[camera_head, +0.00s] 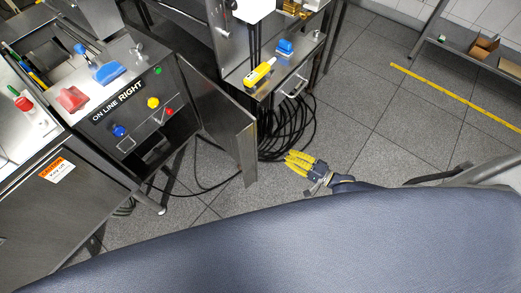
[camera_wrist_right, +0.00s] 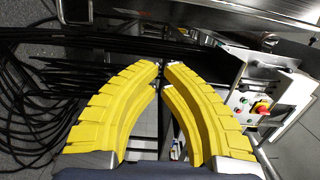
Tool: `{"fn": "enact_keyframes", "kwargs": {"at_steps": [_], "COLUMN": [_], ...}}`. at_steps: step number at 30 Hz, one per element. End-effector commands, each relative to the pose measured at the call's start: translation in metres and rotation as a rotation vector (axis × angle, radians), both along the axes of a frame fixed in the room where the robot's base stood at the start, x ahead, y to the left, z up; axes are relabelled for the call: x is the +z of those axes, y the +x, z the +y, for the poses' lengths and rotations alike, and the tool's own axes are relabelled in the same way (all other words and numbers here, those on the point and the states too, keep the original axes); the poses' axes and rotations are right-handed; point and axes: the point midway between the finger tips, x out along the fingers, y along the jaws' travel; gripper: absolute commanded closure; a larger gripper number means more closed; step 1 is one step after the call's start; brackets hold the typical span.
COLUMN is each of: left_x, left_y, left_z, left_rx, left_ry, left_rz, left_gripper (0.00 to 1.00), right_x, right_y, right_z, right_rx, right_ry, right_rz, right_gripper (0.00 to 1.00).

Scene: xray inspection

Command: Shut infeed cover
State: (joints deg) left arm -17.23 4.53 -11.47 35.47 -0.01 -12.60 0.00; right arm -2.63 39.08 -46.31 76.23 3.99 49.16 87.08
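A hinged grey metal panel (camera_head: 230,132) stands swung out from the front of the cabinet marked "ON LINE RIGHT" (camera_head: 118,103). I cannot tell for sure that it is the infeed cover. My right gripper (camera_head: 287,160) has yellow fingers and is to the right of this panel, apart from it, over the floor. In the right wrist view its fingertips (camera_wrist_right: 163,67) almost meet, with only a thin gap and nothing held between them. My left gripper is not in view.
Black cables (camera_head: 287,130) lie coiled on the floor behind the right gripper. A metal stand with a yellow device (camera_head: 260,74) is behind the panel. Coloured buttons (camera_head: 153,102) sit on the cabinet front. Open tiled floor (camera_head: 370,110) lies to the right.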

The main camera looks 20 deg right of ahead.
Motion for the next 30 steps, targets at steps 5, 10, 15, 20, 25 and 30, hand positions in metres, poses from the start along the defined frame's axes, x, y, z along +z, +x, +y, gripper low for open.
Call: {"fn": "enact_keyframes", "kwargs": {"at_steps": [5,10,15,20,25,30], "left_x": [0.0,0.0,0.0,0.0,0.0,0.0], "left_y": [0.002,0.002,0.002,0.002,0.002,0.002], "left_z": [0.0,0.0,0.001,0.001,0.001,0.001], "left_rx": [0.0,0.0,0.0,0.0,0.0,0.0], "left_ry": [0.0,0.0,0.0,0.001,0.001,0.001], "left_rz": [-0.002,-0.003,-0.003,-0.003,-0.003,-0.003], "left_gripper": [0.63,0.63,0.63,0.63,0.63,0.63], "right_x": [0.0,0.001,0.001,0.0,-0.001,-0.001], "right_y": [0.007,0.024,0.048,0.068,0.068,0.061], "right_z": [0.006,0.021,0.042,0.06,0.079,0.093], "right_rx": [-0.001,-0.001,-0.002,-0.002,-0.001,-0.002], "right_ry": [0.024,0.024,0.022,0.02,0.022,0.02], "right_rz": [0.019,0.018,0.017,0.017,0.022,0.019], "right_gripper": [1.0,1.0,1.0,1.0,1.0,1.0]}}
